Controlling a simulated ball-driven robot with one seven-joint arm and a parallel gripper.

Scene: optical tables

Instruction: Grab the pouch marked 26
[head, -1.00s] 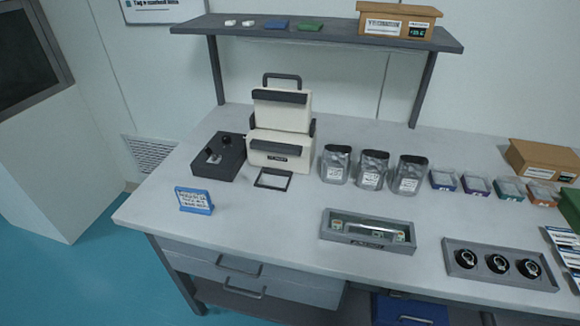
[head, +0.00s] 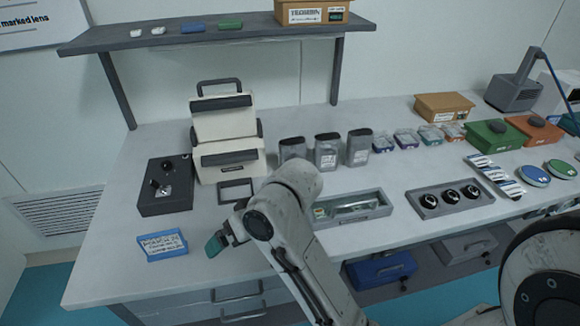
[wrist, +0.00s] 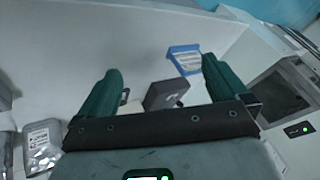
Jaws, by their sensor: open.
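Three silver-grey pouches with dark tops stand in a row on the table in the head view: the left pouch (head: 292,150), the middle pouch (head: 327,152) and the right pouch (head: 359,148). Their label numbers are too small to read. My gripper (head: 217,242) is over the front left of the table, left of and nearer than the pouches. In the wrist view my gripper (wrist: 162,66) is open, with nothing between its green fingers. One pouch (wrist: 42,147) lies outside the fingers at the lower left there, with part of another at the left edge.
A cream machine (head: 226,140) stands left of the pouches, beside a dark control box (head: 165,188). A blue-framed sign (head: 162,246) is at the front left. A grey tray (head: 372,207) sits in front of the pouches; small tubs (head: 405,139) are to their right. A shelf (head: 200,38) spans above.

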